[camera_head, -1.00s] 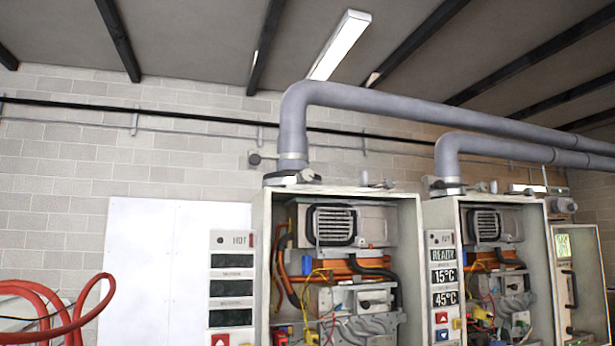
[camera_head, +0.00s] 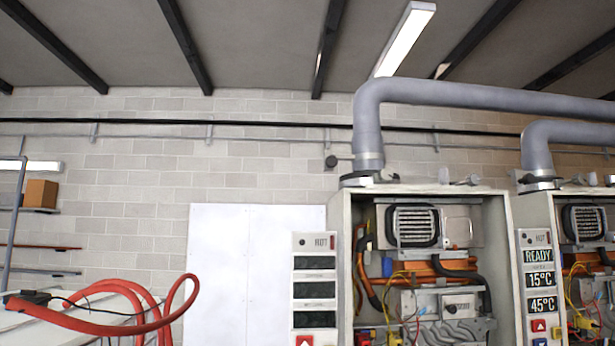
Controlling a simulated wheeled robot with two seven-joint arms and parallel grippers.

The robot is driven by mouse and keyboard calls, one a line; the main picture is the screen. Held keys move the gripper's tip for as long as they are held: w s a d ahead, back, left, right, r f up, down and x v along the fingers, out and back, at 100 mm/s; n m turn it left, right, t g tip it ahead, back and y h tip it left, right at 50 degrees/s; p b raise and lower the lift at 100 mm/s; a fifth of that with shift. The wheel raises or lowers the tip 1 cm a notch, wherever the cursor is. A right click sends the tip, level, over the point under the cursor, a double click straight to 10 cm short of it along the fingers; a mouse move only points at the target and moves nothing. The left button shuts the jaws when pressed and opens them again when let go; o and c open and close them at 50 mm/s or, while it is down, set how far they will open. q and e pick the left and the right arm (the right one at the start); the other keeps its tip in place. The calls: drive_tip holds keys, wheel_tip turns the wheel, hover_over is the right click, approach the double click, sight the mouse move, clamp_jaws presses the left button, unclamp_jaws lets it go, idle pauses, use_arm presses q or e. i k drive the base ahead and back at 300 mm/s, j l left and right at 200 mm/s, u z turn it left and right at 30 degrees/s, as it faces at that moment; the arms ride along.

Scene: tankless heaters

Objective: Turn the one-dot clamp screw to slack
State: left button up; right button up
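Two open heater cabinets stand at the right: the nearer heater (camera_head: 340,215) with blank displays, and a second heater (camera_head: 512,215) cut off by the right edge. A grey flue pipe (camera_head: 366,130) rises from the nearer heater, with a clamp (camera_head: 368,180) around its foot on the cabinet top. A similar clamp (camera_head: 538,183) sits at the foot of the second flue pipe (camera_head: 536,150). I cannot make out any dot marks or which screw has one dot. Neither of my grippers is in view.
A control panel (camera_head: 314,242) hangs left of the nearer heater; the second heater's panel (camera_head: 541,255) reads READY, 15°C and 45°C. A white wall panel (camera_head: 240,260) is behind. Red hoses (camera_head: 150,318) loop at the lower left. A cardboard box (camera_head: 41,193) sits on a shelf.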

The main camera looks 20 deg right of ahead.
sight(386, 175)
drive_tip(key=l+u, duration=0.35)
drive_tip(key=l, duration=0.2)
drive_tip(key=l+u, duration=0.3)
drive_tip(key=l, duration=0.3)
drive_tip(key=l+u, duration=0.35)
drive_tip(key=l, duration=0.2)
drive_tip(key=k+l+u, duration=0.2)
drive_tip(key=l+u, duration=0.15)
drive_tip(key=l, duration=0.15)
